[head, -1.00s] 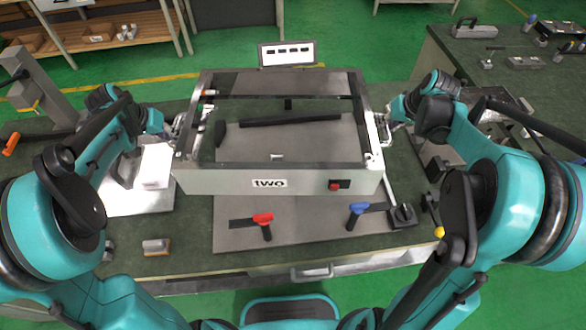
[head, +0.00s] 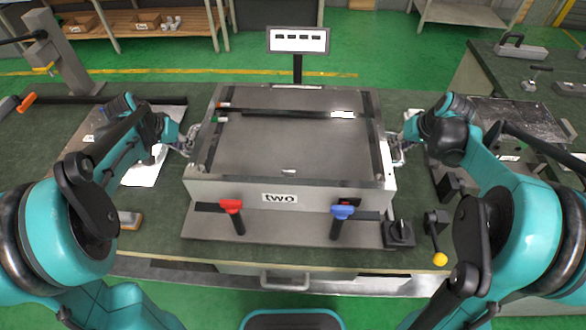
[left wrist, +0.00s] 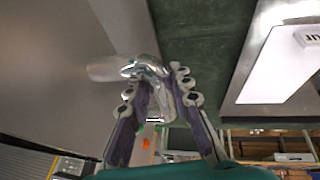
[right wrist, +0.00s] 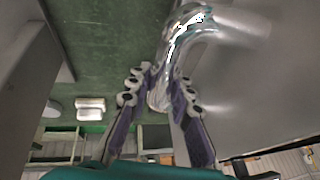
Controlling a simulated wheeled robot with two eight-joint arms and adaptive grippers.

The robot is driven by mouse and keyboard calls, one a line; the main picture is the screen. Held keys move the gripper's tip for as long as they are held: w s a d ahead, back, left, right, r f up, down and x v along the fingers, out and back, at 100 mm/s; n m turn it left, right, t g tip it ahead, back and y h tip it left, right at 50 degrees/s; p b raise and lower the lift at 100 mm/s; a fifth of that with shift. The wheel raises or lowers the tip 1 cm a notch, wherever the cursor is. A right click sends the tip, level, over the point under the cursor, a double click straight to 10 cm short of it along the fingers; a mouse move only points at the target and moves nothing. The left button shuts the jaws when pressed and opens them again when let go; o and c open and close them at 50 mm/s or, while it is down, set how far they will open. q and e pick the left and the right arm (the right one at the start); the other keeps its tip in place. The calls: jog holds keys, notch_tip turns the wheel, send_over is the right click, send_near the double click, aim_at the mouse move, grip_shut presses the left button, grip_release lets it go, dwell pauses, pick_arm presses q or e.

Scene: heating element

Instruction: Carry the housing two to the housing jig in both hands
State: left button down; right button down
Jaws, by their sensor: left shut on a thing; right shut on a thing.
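Housing two (head: 235,191) is a grey open frame with a "two" label on its front wall. In the head view it sits over the grey plate of the housing jig (head: 290,233), behind the red clamp handle (head: 231,207) and the blue clamp handle (head: 342,212). My left gripper (head: 188,143) is shut on the chrome handle (left wrist: 150,70) at the housing's left side. My right gripper (head: 397,148) is shut on the chrome handle (right wrist: 178,50) at its right side. Whether the housing touches the plate cannot be told.
A sign on a post (head: 298,42) stands behind the housing. A black block (head: 399,233) and a yellow-knobbed lever (head: 439,258) are at front right. A white-topped tray (head: 145,172) lies at left. A brown-topped block (head: 130,220) is at front left.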

pick_arm(q)
jog(key=shift+f, duration=0.3)
pick_arm(e)
jog(key=shift+f, duration=0.25)
